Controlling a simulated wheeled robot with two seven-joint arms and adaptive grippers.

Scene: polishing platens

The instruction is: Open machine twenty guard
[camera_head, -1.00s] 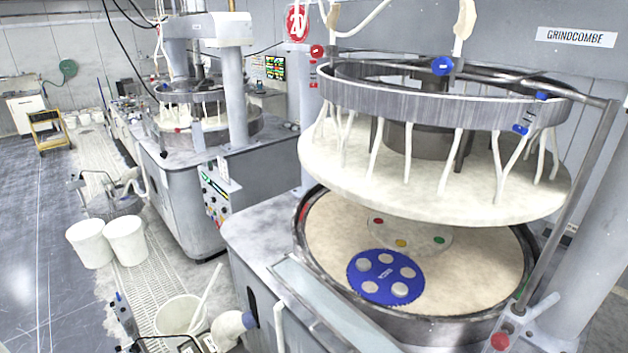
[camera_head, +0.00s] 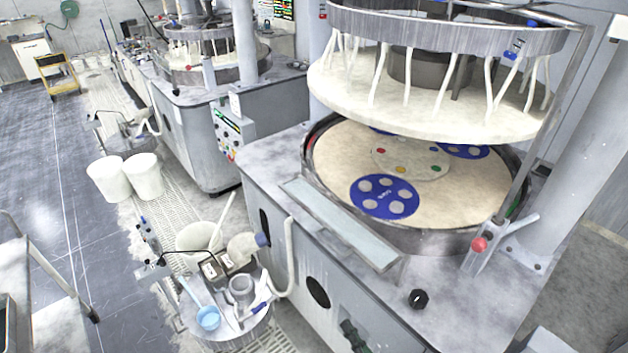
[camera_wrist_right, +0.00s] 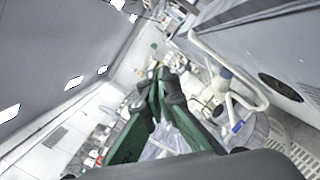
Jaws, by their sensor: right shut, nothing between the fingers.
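The nearest polishing machine (camera_head: 265,180) fills the right of the head view. Its pale upper plate (camera_head: 420,105) hangs above a round cream platen (camera_head: 335,165) with blue carrier discs (camera_head: 384,196). A bent metal bar (camera_head: 545,110) rises at its right from a bracket with a red knob (camera_head: 479,244). A flat pale panel (camera_head: 335,222) lies along the front rim. I cannot tell for sure which part is the guard, and no number shows now. My right gripper (camera_head: 356,338) is low before the machine's front, apart from the bar; its green fingers (camera_wrist_right: 160,92) are shut and empty.
A black hexagonal knob (camera_head: 419,298) is on the machine's front deck. A round stand (camera_head: 245,325) with cups and a white bucket (camera_head: 197,243) are left of it. A metal frame (camera_head: 45,270) is at the lower left. Floor (camera_head: 75,225) beyond the white buckets is open.

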